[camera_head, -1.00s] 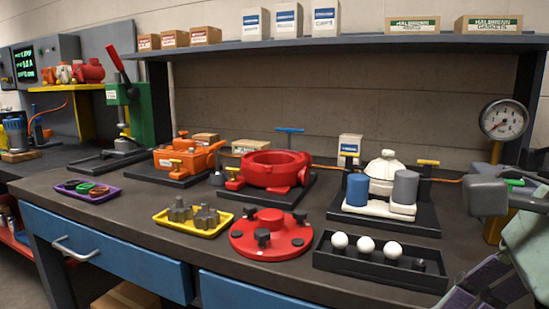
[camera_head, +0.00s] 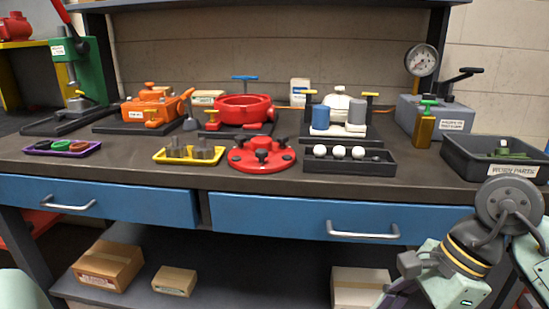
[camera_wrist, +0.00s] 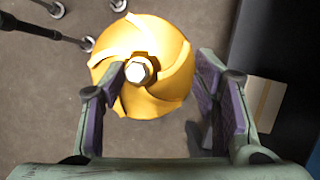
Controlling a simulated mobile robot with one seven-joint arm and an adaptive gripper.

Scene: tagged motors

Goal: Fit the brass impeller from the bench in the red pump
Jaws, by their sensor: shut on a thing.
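The red pump (camera_head: 258,107) stands on a black base at the back of the bench, its round housing open at the top. A round red cover (camera_head: 275,165) with black knobs lies in front of it. The brass impeller (camera_wrist: 165,55), with curved vanes and a hex-headed hub, is between the purple-padded fingers of my gripper (camera_wrist: 163,82) in the wrist view. My gripper is shut on it. In the head view my gripper is low at the bottom right, in front of the bench, mostly cut off by the frame edge. The impeller does not show there.
A yellow tray (camera_head: 165,160) with grey parts and a black tray (camera_head: 320,166) with white balls flank the cover. An orange pump (camera_head: 150,107) and a pump with blue and grey cylinders (camera_head: 340,112) stand either side. A worn-parts bin (camera_head: 478,165) is at right.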

